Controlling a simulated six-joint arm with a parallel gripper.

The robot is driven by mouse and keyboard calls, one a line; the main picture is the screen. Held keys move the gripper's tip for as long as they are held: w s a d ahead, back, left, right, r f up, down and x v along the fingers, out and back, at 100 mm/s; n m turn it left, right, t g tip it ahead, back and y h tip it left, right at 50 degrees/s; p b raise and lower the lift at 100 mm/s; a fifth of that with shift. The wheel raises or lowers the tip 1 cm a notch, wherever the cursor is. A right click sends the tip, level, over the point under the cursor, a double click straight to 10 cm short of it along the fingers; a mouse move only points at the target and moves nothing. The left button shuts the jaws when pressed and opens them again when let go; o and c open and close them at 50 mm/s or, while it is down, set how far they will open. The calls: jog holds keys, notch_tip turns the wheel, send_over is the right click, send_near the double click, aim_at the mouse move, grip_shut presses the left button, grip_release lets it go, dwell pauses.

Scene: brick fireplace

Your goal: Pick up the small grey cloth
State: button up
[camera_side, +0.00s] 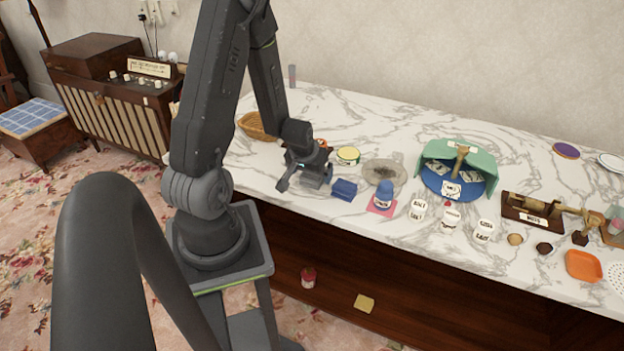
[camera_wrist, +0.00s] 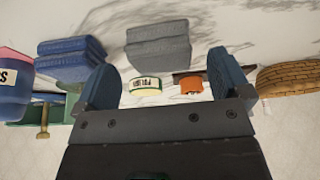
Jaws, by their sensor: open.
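The small grey cloth (camera_wrist: 158,46) is a folded stack lying on the marble top. In the wrist view it lies ahead of my gripper (camera_wrist: 163,76), between the lines of the two fingers and beyond their tips. My gripper is open with nothing between its fingers. In the side view my gripper (camera_side: 305,172) is low over the left part of the counter. The grey cloth (camera_side: 316,179) shows there partly, close by the fingers and hard to tell from them. I cannot tell the exact height of the fingers above the counter.
A folded blue cloth (camera_side: 344,190) lies just right of the gripper. A yellow-lidded tin (camera_side: 348,155), an orange item (camera_wrist: 191,85) and a wicker basket (camera_side: 258,126) are close by. Several cups and tools fill the counter's right.

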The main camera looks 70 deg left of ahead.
jog(key=shift+x, duration=1.25)
jog(key=c, duration=1)
jog(key=shift+r, duration=0.1)
notch_tip(320, 180, up, 10)
jog(key=shift+f, duration=0.1)
